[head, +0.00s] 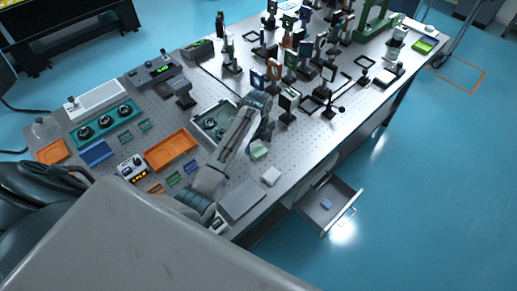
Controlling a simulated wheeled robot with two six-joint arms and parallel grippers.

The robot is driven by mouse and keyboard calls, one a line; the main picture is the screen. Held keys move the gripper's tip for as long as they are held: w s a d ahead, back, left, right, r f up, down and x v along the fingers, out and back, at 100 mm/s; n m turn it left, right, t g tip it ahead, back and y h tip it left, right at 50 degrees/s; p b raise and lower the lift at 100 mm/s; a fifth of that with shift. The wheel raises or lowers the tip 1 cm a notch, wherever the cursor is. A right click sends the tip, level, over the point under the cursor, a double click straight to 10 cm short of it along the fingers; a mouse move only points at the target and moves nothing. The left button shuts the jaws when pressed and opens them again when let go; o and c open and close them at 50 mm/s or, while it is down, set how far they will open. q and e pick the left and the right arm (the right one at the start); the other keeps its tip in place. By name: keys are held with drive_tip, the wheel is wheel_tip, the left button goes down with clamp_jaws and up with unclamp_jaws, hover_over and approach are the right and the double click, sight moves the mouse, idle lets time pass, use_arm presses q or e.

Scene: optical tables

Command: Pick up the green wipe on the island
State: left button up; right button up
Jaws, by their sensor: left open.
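The green wipe (259,152) is a small pale green piece lying on the perforated top of the island (290,152), near its front edge. My left arm reaches over the table, and its dark left gripper (262,138) points down just behind and above the wipe. The left gripper is open. The fingertips are small and dark here, so I cannot tell whether they touch the wipe. My right gripper is not in view.
A small white block (271,176) and a grey plate (241,201) lie nearer than the wipe. Optical mounts (288,98) crowd the table behind. An orange tray (170,149) is at left. An open drawer (343,194) juts from the front side.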

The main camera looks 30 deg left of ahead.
sight(258, 152)
use_arm(q)
drive_tip(key=shift+s+d+f+p, duration=0.1)
drive_tip(key=shift+f+p, duration=0.1)
drive_tip(key=shift+f, duration=0.3)
drive_tip(key=shift+s+f+p, duration=0.1)
drive_tip(key=shift+f+p, duration=0.05)
drive_tip(key=shift+f, duration=0.3)
drive_tip(key=shift+s+d+f, duration=0.1)
drive_tip(key=shift+s+f, duration=0.05)
drive_tip(key=shift+f, duration=0.2)
drive_tip(key=shift+f, duration=0.1)
drive_tip(key=shift+w, duration=0.2)
drive_tip(key=c, duration=1)
drive_tip(key=shift+s, duration=0.1)
drive_tip(key=shift+c, duration=0.2)
